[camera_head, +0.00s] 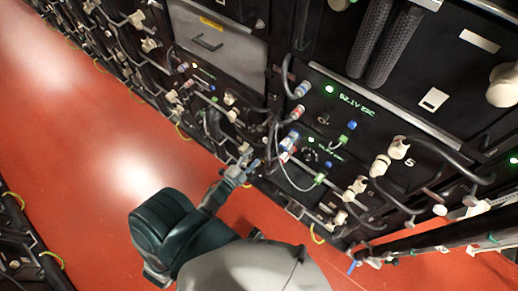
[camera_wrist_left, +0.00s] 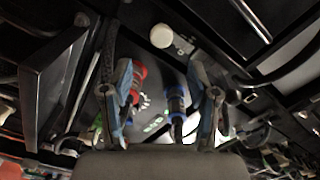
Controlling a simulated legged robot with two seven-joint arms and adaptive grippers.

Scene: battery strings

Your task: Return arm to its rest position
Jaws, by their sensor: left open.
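My left arm comes up from the bottom of the head view. My left gripper (camera_head: 243,168) is in front of the lower part of the battery rack (camera_head: 402,118). In the left wrist view its two blue-tipped fingers (camera_wrist_left: 166,105) are spread apart. Between them, further back, show a red connector (camera_wrist_left: 137,82) and a black and blue connector (camera_wrist_left: 176,105). Nothing is clearly held. Whether a fingertip touches a connector or cable cannot be told. My right gripper is not seen.
Cables and white connectors (camera_head: 398,148) stick out from the rack front close to the gripper. A grey panel (camera_head: 218,45) is at upper left of the rack. The red floor (camera_head: 90,130) to the left is open. Another rack (camera_head: 25,250) stands at the lower left.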

